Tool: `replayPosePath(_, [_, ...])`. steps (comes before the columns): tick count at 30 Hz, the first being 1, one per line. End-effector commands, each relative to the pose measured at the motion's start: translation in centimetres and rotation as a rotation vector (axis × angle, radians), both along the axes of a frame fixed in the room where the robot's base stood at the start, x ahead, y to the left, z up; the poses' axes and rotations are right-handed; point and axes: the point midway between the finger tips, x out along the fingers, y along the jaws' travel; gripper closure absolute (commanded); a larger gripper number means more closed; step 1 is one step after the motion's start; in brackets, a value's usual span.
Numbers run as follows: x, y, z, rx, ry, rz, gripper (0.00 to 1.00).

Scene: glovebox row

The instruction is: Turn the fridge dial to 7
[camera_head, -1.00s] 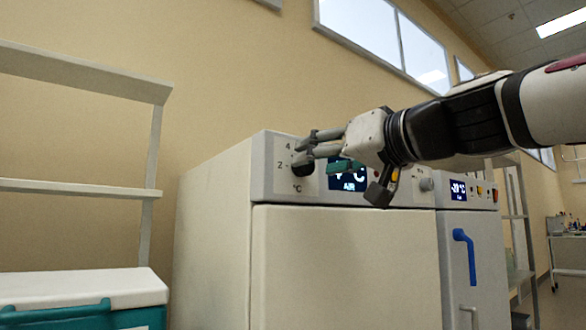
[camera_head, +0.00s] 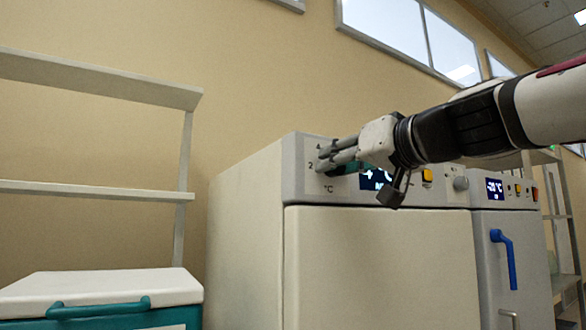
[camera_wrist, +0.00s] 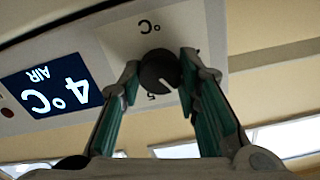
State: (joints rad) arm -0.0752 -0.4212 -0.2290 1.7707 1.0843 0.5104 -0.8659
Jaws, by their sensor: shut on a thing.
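The fridge (camera_head: 380,260) is a pale cabinet with a control panel along its top. My gripper (camera_head: 324,160) is at the panel's left end, its fingers hiding the dial in the head view. In the wrist view, which is upside down, the dark round dial (camera_wrist: 159,70) sits between the two fingertips, and my gripper (camera_wrist: 159,71) is shut on it. A small pale mark shows on the dial, but the number it points to cannot be read surely. The fridge display (camera_wrist: 55,86) reads 4 °C AIR; it is partly covered in the head view (camera_head: 376,179).
A second cabinet with a blue handle (camera_head: 504,258) stands to the right. A white and teal cool box (camera_head: 100,290) is at the lower left, below a pale shelf rack (camera_head: 90,188).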

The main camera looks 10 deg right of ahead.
Motion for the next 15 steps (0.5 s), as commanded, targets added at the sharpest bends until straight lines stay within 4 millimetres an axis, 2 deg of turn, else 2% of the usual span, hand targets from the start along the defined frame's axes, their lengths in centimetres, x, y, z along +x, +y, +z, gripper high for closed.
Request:
replayPosePath(8, [-0.01,-0.01,-0.04,0.058,0.019,0.0,0.97])
replayPosePath(15, [0.01,-0.07,-0.11,0.213,0.07,-0.001,0.97])
